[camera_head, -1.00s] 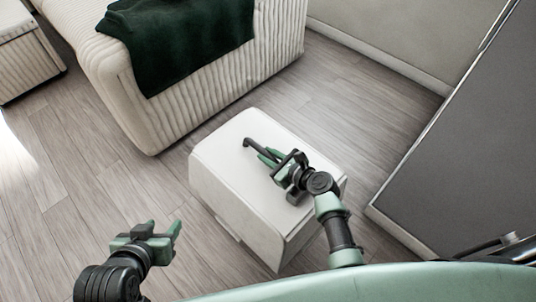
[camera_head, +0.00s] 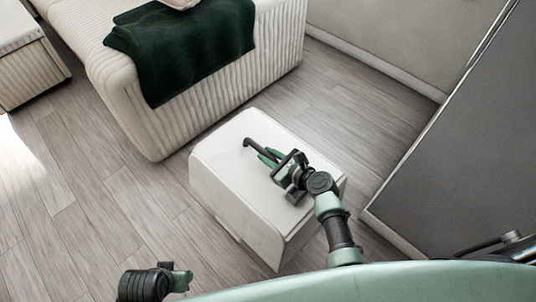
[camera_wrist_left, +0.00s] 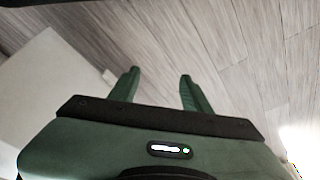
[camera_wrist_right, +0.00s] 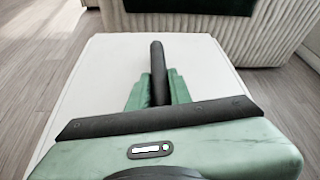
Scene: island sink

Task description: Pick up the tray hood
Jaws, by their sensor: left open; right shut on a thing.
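The tray hood seems to be the large white box-shaped piece (camera_head: 225,165) in the middle of the head view, with a dark bar handle (camera_head: 249,143) on top. It also shows in the right wrist view (camera_wrist_right: 95,75) and at the left of the left wrist view (camera_wrist_left: 40,95). My right gripper (camera_head: 267,156) is over its top, shut on the dark handle (camera_wrist_right: 157,60), which stands between the green fingers. My left gripper (camera_wrist_left: 158,78) is open and empty, low and left of the hood. Its fingers are mostly hidden in the head view. The hood's underside is hidden.
A ribbed cream sofa (camera_head: 230,90) with a dark green blanket (camera_head: 185,50) stands behind the hood. A grey panel (camera_head: 465,140) stands at the right. Another ribbed cream piece (camera_head: 30,75) is at the far left. The wooden floor (camera_head: 90,200) at left is clear.

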